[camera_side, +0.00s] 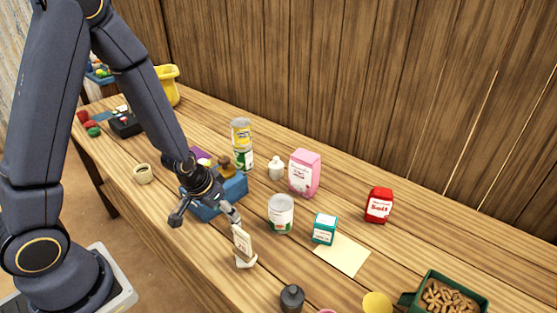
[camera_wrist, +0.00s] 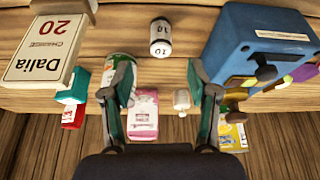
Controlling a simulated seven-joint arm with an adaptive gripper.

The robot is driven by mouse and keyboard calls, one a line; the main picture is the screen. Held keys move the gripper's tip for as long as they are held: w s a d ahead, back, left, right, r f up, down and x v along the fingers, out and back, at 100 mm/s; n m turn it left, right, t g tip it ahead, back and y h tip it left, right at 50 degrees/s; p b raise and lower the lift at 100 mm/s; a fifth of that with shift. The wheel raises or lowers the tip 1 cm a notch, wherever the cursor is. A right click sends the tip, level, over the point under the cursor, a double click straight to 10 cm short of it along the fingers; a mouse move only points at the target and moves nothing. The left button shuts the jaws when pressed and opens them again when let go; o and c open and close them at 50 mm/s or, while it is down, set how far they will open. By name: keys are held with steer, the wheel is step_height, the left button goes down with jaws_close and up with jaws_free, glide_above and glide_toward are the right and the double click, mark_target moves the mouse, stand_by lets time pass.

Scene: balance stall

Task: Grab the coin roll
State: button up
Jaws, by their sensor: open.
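A small pale roll with a dark band and "10" on it, which looks like the coin roll (camera_wrist: 160,38), lies on the wooden counter in the wrist view. It is ahead of my gripper (camera_wrist: 159,70), roughly centred between the two fingers and apart from both. My gripper is open and empty. In the side view my gripper (camera_side: 206,212) hangs low over the counter, between the blue box and the small sign. I cannot make out the roll there; the gripper may hide it.
A sign reading "Dalia 20 change" (camera_wrist: 42,48) stands left in the wrist view, and a blue box (camera_wrist: 245,40) right. A can (camera_side: 281,214), pink bag (camera_side: 304,173), teal box (camera_side: 324,229) and red packet (camera_side: 379,205) stand nearby. A dark bottle (camera_side: 292,298) stands in front.

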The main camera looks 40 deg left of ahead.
steer(key=x, duration=0.9)
steer(key=shift+s, duration=0.15)
steer(key=shift+c, duration=0.4)
jaws_close()
